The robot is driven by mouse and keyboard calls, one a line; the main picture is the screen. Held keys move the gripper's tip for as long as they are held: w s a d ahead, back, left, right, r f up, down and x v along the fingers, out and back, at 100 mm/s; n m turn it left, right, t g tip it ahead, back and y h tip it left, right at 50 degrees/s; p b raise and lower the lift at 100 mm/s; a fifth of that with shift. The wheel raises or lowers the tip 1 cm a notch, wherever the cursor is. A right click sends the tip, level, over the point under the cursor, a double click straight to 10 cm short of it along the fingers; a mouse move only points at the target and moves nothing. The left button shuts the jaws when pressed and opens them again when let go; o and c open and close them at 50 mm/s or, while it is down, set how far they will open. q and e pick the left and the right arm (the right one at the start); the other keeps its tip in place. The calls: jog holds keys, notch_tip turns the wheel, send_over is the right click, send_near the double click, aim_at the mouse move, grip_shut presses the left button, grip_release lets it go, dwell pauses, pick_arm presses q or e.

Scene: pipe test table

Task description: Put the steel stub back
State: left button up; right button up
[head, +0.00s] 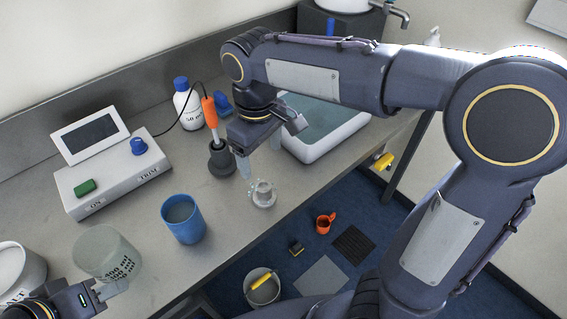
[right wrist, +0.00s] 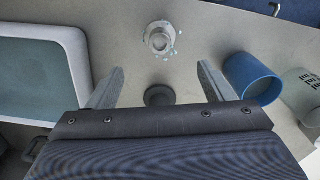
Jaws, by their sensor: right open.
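A short pale grey, round stub-like piece (head: 262,194) stands on the table near its front edge, apparently the steel stub. It also shows in the right wrist view (right wrist: 160,40), upright with small light bits around its foot. My right gripper (head: 260,158) is open and empty, above the table and behind the stub. In the right wrist view its fingertips (right wrist: 160,70) are spread, with the stub beyond them, not between them. My left gripper (head: 105,290) is at the bottom left, close in front of a frosted beaker (head: 108,256); I cannot tell whether it grips it.
A dark holder (head: 221,160) with an orange-handled probe (head: 210,112) stands behind the stub. A blue cup (head: 183,220) is to its left, a white tray (head: 330,145) to its right. A meter box (head: 110,180) and white bottle (head: 187,105) stand further back. A bucket (head: 262,290) is on the floor.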

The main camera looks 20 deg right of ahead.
jog(key=s+d+f+m+t+y, duration=0.2)
jog(key=s+d+m, duration=0.2)
jog(key=s, duration=0.4)
jog(key=s+d+f+m+t+y, duration=0.1)
jog(key=s+d+f+m+t, duration=0.1)
jog(key=s, duration=0.6)
jog(key=shift+s+d+m+t+y, duration=0.15)
jog(key=shift+d+m+t+y, duration=0.25)
jog(key=shift+d+m+t, duration=0.7)
jog(key=shift+d+g, duration=0.3)
jog(key=shift+d, duration=0.2)
